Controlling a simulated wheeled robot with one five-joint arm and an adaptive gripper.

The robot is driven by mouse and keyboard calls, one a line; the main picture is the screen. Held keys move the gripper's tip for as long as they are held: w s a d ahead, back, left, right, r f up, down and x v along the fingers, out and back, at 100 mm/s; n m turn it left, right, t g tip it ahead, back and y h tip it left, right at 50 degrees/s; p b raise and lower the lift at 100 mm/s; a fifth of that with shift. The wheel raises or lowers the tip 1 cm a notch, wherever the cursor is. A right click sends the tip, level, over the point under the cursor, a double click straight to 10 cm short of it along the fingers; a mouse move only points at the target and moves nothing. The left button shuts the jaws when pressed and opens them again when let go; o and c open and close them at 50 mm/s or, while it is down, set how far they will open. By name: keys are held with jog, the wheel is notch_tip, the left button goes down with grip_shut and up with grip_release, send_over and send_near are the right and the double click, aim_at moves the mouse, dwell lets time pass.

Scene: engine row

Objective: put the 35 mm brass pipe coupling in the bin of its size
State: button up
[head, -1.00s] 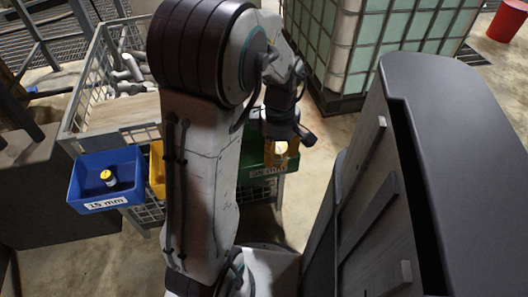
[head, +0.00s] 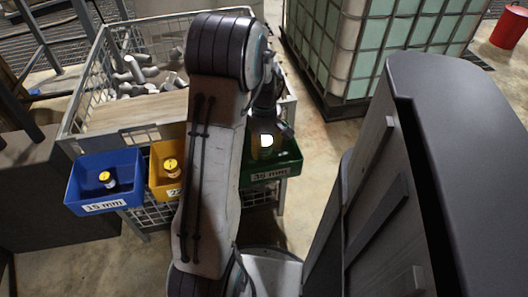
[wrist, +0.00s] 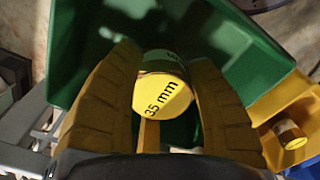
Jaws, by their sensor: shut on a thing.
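The 35 mm brass pipe coupling (wrist: 162,96) has a yellow end marked "35 mm" in the wrist view. My gripper (wrist: 160,75) is shut on it, with one yellow finger on each side. The green bin (wrist: 240,45) lies around and beneath the coupling in the wrist view; I cannot tell whether the coupling touches its floor. In the head view the green bin (head: 288,165) carries a "35 mm" label. There my gripper (head: 266,142) is at this bin, partly hidden by my arm.
A blue 15 mm bin (head: 75,190) and a yellow bin (head: 157,190) hang left of the green one, each with a coupling inside. Behind them stands a wire cage (head: 100,65) of grey pipe fittings. A caged tank (head: 365,50) stands at the back right.

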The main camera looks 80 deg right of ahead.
aim_at(264, 152)
jog(key=shift+f+b, duration=0.3)
jog(key=shift+f, duration=1.05)
jog(key=shift+f, duration=0.1)
jog(key=shift+f, duration=0.1)
jog(key=o, duration=1.2)
notch_tip(264, 152, up, 12)
jog(key=p, duration=0.3)
jog(key=shift+r, duration=0.2)
